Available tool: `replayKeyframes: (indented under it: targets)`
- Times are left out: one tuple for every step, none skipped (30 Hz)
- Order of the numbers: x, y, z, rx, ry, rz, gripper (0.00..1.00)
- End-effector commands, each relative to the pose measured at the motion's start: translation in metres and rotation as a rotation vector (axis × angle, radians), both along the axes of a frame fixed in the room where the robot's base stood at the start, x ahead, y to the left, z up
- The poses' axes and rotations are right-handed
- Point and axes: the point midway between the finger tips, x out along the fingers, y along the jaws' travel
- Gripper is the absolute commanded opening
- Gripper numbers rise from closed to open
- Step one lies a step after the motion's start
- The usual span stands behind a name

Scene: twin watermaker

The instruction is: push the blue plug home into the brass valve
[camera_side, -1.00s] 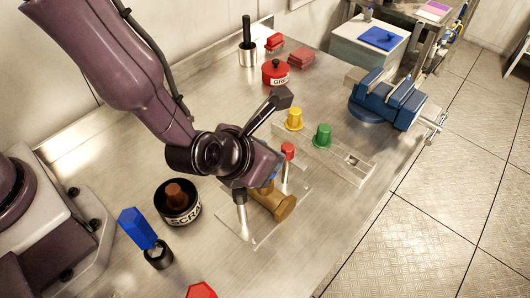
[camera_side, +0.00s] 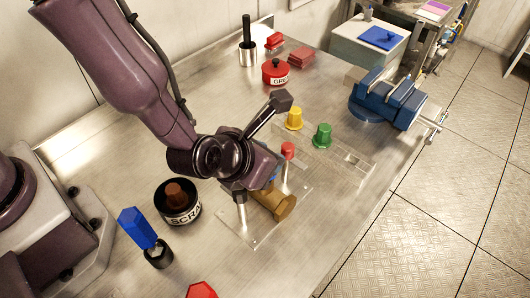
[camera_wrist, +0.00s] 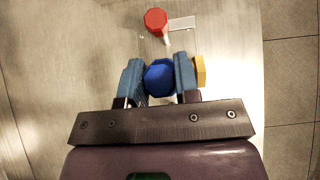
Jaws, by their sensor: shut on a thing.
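My gripper (camera_wrist: 160,72) is shut on the blue plug (camera_wrist: 159,79), which sits between its two blue-grey fingers in the wrist view. In the side view my gripper (camera_side: 266,180) is low over the brass valve (camera_side: 277,205), and it hides most of the plug. The brass valve lies on a clear plate, its round flanged end facing right and toward the camera. A yellow-brass part of it (camera_wrist: 201,70) shows just right of the right finger in the wrist view. How deep the plug sits in the valve is hidden.
A red-topped post (camera_side: 287,151) stands close behind the valve. Yellow (camera_side: 294,118) and green (camera_side: 322,136) plugs stand in a clear rack. A black scrap pot (camera_side: 178,204) and a blue-handled tool (camera_side: 137,226) are at left. A blue vise (camera_side: 386,100) is at back right.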

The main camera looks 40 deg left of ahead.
Motion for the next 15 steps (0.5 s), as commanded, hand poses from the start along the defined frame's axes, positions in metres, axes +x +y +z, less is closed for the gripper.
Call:
replayKeyframes:
  targets:
    - [0.0,0.0,-0.002,0.0,0.0,0.0,0.12]
    - [0.0,0.0,-0.002,0.001,0.001,0.001,0.12]
    - [0.0,0.0,-0.004,0.001,0.001,0.001,0.12]
    - [0.0,0.0,-0.004,0.001,0.001,0.001,0.12]
    - [0.0,0.0,-0.005,0.001,0.001,0.001,0.12]
    - [0.0,0.0,-0.006,0.001,0.001,0.001,0.12]
    - [0.0,0.0,-0.007,0.001,0.001,0.001,0.12]
    - [0.0,0.0,-0.008,0.0,0.001,0.0,0.12]
    - [0.0,0.0,-0.008,0.0,0.001,0.0,0.12]
    - [0.0,0.0,-0.009,-0.001,0.001,0.001,0.12]
    - [0.0,0.0,-0.01,-0.001,0.001,0.001,0.12]
    - [0.0,0.0,-0.011,-0.001,0.001,0.001,0.12]
    - [0.0,0.0,-0.012,0.0,0.001,0.0,0.12]
    - [0.0,0.0,-0.013,0.0,0.001,0.0,0.12]
    - [0.0,0.0,-0.014,0.001,0.001,0.001,0.12]
